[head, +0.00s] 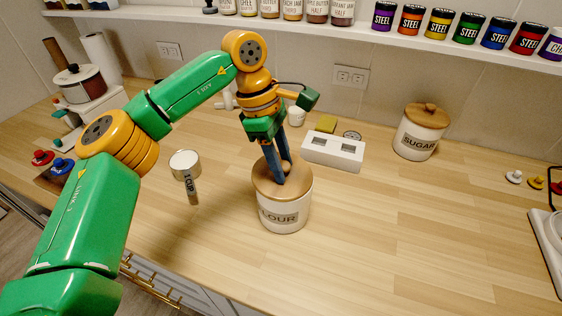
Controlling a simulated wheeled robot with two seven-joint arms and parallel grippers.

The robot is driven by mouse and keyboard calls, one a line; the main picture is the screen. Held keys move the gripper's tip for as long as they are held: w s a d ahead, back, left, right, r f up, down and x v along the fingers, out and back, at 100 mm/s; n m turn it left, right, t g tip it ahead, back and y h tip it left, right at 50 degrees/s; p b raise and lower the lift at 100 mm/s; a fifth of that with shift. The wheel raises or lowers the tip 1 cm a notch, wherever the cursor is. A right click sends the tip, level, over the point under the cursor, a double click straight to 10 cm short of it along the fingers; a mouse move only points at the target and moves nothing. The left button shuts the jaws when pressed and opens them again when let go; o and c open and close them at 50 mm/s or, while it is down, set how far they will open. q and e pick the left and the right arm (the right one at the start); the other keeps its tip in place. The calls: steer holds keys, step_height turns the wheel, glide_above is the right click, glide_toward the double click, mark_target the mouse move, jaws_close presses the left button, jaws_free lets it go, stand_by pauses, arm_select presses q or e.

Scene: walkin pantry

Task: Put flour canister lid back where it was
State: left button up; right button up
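The flour canister (287,215) is white with a dark label and stands upright on the wooden counter. Its round wooden lid (299,189) sits on top of the canister, level as far as I can see. My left gripper (282,175) points down from above, with its two blue fingers at the lid's knob (286,167). The fingers are close together around the knob and appear shut on it. The fingers partly hide the knob. My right gripper is not in view.
A one-cup measuring scoop (186,165) lies left of the canister. A white block with two slots (333,153) is behind it to the right. The sugar canister (417,135) stands farther right. The counter's right front is clear. A shelf of jars runs above.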

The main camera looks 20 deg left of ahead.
mark_target(266, 167)
arm_select(q)
steer(key=shift+s+f, duration=0.25)
steer(key=shift+f, duration=0.15)
steer(key=shift+r, duration=0.2)
steer(key=v, duration=0.3)
steer(key=w+v, duration=0.1)
steer(key=v, duration=0.1)
steer(key=shift+w+a+r, duration=0.1)
steer(key=shift+a+r, duration=0.15)
steer(key=shift+r, duration=0.1)
steer(key=p+v, duration=0.2)
steer(key=v, duration=0.4)
